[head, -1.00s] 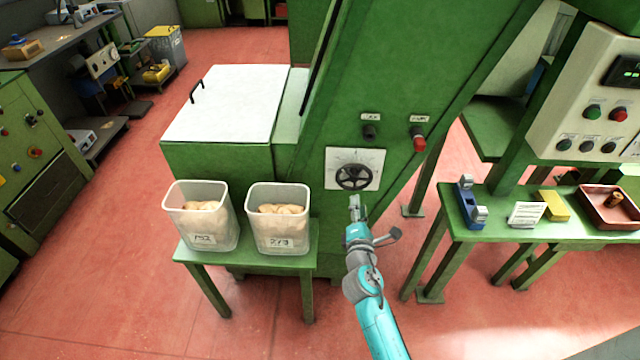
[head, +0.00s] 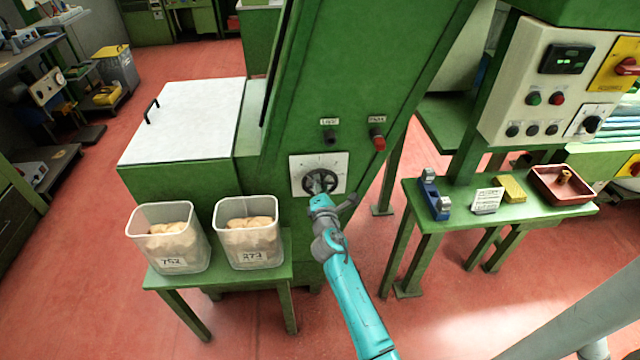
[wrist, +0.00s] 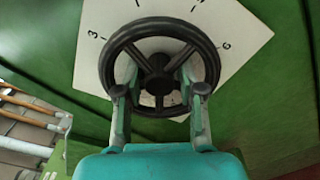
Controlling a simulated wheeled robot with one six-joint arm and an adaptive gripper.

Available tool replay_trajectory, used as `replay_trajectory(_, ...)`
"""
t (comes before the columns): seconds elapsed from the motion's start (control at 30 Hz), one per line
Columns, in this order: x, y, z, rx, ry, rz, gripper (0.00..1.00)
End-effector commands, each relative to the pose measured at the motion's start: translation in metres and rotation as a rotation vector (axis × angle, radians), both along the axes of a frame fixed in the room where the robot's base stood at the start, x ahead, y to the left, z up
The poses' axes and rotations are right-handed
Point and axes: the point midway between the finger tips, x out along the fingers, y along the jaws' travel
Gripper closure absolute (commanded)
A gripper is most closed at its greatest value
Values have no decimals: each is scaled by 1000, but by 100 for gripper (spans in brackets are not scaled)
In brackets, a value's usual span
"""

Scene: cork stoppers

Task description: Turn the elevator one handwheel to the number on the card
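The black handwheel (head: 308,184) sits on a white number plate (head: 338,165) on the green machine front. In the wrist view the handwheel (wrist: 160,62) fills the upper middle, with its spokes and hub clear. The plate (wrist: 100,20) behind it shows a 3 at left and a 6 at right. My gripper (head: 320,186) is at the handwheel. In the wrist view my gripper (wrist: 160,98) has its fingers spread apart, over the lower left and lower right of the rim; I cannot tell whether they touch it. A white card (head: 487,200) stands on the right bench, its writing too small to read.
Two clear bins of corks, left (head: 168,238) and right (head: 248,232), stand on a low green bench left of my arm. A blue tool (head: 434,194), yellow block (head: 511,189) and red tray (head: 562,186) lie on the right bench.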

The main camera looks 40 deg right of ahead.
Motion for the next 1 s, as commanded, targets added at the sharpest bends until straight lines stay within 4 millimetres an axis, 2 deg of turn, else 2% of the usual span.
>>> replay_trajectory(0.27, 1, -1, 0, 0, -1, 0, 61)
replay_trajectory(0.3, 1, -1, 0, 0, -1, 0, 66)
replay_trajectory(0.43, 1, -1, 0, 0, -1, 0, 99)
replay_trajectory(0.77, 1, 0, 0, 19, -13, 0, 100)
replay_trajectory(1.0, 1, 0, 0, 115, -78, 0, 100)
